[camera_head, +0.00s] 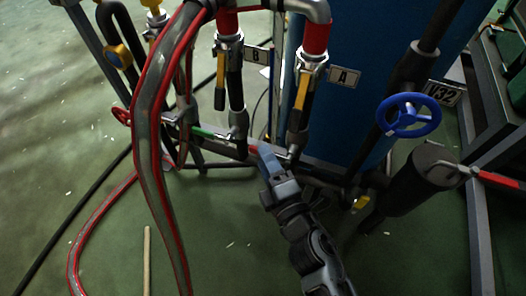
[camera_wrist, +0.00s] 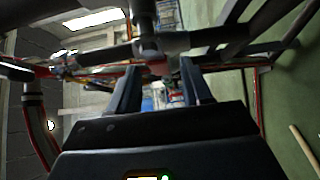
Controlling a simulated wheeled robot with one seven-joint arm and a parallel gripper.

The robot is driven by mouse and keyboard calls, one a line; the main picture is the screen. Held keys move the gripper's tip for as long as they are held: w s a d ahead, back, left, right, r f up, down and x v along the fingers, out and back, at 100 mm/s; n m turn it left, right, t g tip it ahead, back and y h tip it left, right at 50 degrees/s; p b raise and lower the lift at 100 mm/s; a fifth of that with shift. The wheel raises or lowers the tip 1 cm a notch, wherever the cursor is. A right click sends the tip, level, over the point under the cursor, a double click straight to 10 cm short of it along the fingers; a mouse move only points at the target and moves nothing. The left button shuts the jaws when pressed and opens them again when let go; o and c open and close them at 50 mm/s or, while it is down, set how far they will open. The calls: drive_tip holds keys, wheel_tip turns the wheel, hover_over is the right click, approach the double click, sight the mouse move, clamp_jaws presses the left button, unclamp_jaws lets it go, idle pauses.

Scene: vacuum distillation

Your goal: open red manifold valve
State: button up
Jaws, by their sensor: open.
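A small red handle, seemingly the red manifold valve (camera_head: 253,149), shows at the tip of my gripper (camera_head: 264,152), on the low pipework below the pipes labelled B and A. My gripper mostly hides it. In the wrist view, my gripper (camera_wrist: 160,75) has its two fingers apart, with a red piece (camera_wrist: 155,68) across the gap near the fingertips. I cannot tell whether the fingers touch it. A green valve handle (camera_head: 210,133) sits on the same pipework, just left of my gripper.
Yellow-handled valves hang on pipes B (camera_head: 221,80) and A (camera_head: 302,88). A blue handwheel (camera_head: 408,115) and a red lever (camera_head: 492,178) are at right. A red handwheel (camera_head: 122,116) and red-striped hoses (camera_head: 148,150) are at left. A blue tank (camera_head: 365,60) stands behind.

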drive_tip(key=shift+b+x, duration=0.3)
drive_tip(key=shift+x, duration=1.4)
clamp_jaws()
